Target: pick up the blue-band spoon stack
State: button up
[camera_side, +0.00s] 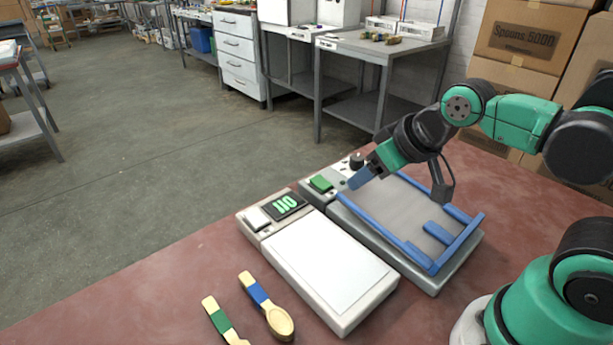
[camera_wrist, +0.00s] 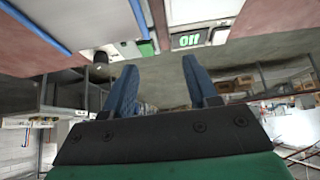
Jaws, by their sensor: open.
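The blue-band spoon stack (camera_side: 268,308) lies on the red table at the lower left of the side view. It is pale wood with a blue band on the handle, its bowl toward the front. I cannot tell how many spoons are in it. My gripper (camera_side: 359,179) is open and empty, with blue fingers. It is held near the back of the blue-railed press bed, up and to the right of the stack and well apart from it. Both fingers of my gripper (camera_wrist: 163,66) show apart in the wrist view. The stack is not visible there.
A green-band spoon (camera_side: 221,323) lies left of the blue-band stack, cut off by the frame. A pale device with a white plate (camera_side: 335,265) and a lit green display stands between the stack and the blue-railed press bed (camera_side: 425,210). A green button (camera_side: 320,183) sits behind the bed.

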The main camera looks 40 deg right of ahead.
jog(key=shift+o, duration=0.3)
jog(key=shift+a, duration=0.1)
jog(key=g, duration=0.7)
send_over(266, 303)
notch_tip(266, 303, down, 8)
jog(key=shift+r, duration=0.2)
jog(key=shift+f, duration=2.85)
grip_shut()
